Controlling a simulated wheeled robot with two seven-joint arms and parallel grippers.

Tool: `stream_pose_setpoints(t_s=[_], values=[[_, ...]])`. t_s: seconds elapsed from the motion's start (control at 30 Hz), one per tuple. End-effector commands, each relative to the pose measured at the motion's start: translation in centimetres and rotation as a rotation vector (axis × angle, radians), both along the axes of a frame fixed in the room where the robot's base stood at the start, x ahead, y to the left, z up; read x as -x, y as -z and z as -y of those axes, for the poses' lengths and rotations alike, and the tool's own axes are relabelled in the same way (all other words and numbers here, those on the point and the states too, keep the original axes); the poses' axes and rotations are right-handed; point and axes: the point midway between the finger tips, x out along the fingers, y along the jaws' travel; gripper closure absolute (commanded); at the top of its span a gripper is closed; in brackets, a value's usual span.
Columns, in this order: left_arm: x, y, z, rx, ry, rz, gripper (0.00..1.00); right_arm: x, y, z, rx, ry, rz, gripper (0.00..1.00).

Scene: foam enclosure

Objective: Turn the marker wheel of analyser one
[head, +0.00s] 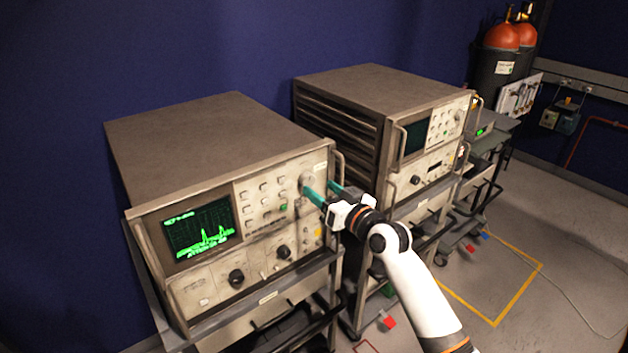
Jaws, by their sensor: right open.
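The nearer analyser (215,215) stands on a cart at the left, with a lit screen (200,228) showing a green trace. A pale round wheel (308,181) sits at the upper right of its front panel; I take it for the marker wheel. My right gripper (322,190) comes in from the lower right, with its teal fingers spread apart and pointing at the panel. One finger is close to the wheel's lower edge; I cannot tell whether it touches. The other finger is farther right, near the analyser's side handle. My left gripper is not in view.
A second analyser (385,110) with a dark screen stands on a cart to the right. Red-topped cylinders (502,36) are at the back right. Black knobs (236,277) are low on the nearer panel. Open floor with yellow tape (517,252) is at the right.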

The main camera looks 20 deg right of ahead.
Motion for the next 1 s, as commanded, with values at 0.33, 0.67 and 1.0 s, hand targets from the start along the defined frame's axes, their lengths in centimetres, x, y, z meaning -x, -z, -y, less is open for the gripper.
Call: stream_pose_setpoints(t_s=[0.33, 0.67, 1.0], values=[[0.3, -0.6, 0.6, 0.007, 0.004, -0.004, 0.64, -3.6, 0.0, -1.3, -0.001, 0.000, 0.000, 0.43], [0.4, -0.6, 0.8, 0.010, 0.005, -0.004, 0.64, -3.8, 0.0, -1.4, 0.000, 0.000, 0.000, 0.43], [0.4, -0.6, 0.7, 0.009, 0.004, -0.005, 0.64, -3.8, 0.1, -1.4, -0.001, 0.000, -0.001, 0.87]])
